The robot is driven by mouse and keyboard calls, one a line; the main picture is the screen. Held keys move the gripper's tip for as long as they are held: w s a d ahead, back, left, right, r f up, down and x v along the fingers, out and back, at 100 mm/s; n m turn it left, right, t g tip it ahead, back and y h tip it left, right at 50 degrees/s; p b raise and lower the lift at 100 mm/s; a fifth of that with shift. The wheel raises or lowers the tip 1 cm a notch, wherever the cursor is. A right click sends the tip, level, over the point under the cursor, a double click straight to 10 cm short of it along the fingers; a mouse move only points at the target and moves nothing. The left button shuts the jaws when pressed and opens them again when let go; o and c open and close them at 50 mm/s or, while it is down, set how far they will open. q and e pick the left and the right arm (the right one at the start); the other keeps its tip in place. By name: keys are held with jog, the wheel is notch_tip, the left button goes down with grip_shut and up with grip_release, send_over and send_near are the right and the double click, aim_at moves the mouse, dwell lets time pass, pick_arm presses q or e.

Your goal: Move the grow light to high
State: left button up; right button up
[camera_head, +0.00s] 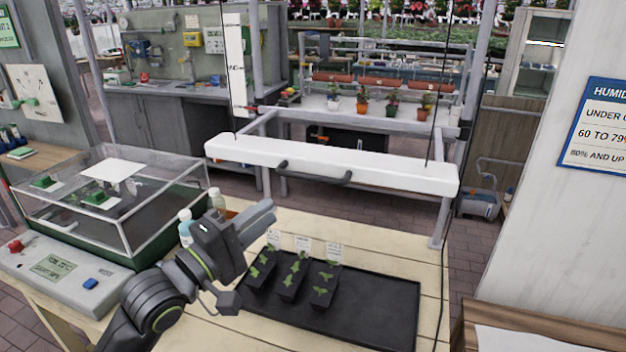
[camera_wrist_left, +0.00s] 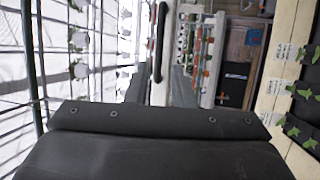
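The grow light (camera_head: 330,164) is a long white bar hanging level on thin cords above the table. A dark handle (camera_head: 315,175) sits along its front lower edge, and a dark bar that looks like this handle (camera_wrist_left: 160,42) shows in the left wrist view. My left gripper (camera_head: 268,213) is below and left of the handle, apart from it, pointing up and right. In the left wrist view its two fingers (camera_wrist_left: 158,86) stand apart with nothing between them. A white vertical strip (camera_head: 236,65) with partly readable lettering stands behind the light's left end. My right gripper is not in view.
A black tray (camera_head: 385,310) with several seedling pots (camera_head: 292,277) lies on the wooden table under the light. A glass-sided case (camera_head: 150,200), a control box (camera_head: 60,275) and small bottles (camera_head: 185,225) stand left. Space between light and tray is clear at right.

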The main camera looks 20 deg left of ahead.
aim_at(310, 180)
pick_arm(q)
jog(key=x, duration=1.3)
jog(key=shift+p, duration=0.4)
jog(key=shift+c, duration=0.2)
jog(key=shift+f, duration=0.1)
grip_shut()
